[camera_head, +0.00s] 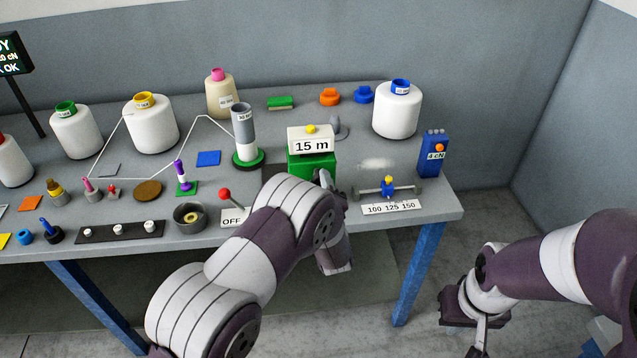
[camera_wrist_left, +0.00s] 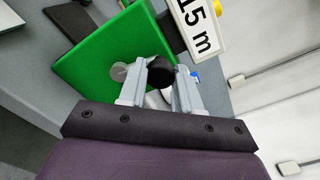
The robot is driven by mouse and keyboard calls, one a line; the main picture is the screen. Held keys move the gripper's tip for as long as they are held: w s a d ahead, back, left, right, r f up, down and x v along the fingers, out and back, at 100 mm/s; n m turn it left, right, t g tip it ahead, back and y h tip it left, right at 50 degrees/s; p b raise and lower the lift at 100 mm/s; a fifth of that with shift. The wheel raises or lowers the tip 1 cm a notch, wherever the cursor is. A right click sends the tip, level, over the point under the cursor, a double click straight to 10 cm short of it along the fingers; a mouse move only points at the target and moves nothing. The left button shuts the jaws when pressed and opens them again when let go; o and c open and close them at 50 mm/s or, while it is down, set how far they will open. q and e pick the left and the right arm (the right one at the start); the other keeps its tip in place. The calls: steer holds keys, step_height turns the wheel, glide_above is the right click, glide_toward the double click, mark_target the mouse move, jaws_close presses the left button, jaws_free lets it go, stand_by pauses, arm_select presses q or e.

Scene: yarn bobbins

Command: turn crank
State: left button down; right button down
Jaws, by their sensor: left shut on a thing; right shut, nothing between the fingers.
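A green box (camera_wrist_left: 92,62) with a white "15 m" sign (camera_head: 311,145) and a yellow knob (camera_head: 311,129) on top stands near the table's front edge. In the left wrist view, my left gripper (camera_wrist_left: 162,80) is shut on a dark round crank knob (camera_wrist_left: 160,73) in front of the green box. A pale grey disc (camera_wrist_left: 119,71) shows on the box face beside the fingers. My right gripper (camera_head: 480,340) is shut and empty, low at the right, off the table.
A red-tipped lever (camera_head: 225,194) with an "OFF" plate stands left of my left arm. A grey bar with a blue and yellow slider (camera_head: 388,187) and a blue box (camera_head: 433,154) lie to the right. White bobbins (camera_head: 397,110) stand at the back.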

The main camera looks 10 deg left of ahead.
arm_select(q)
steer(key=c, duration=0.8)
jaws_free()
steer(key=shift+d, duration=0.1)
steer(key=b+v, duration=0.1)
steer(key=v, duration=1.1)
steer(key=shift+s+d, duration=0.1)
steer(key=shift+s, duration=0.25)
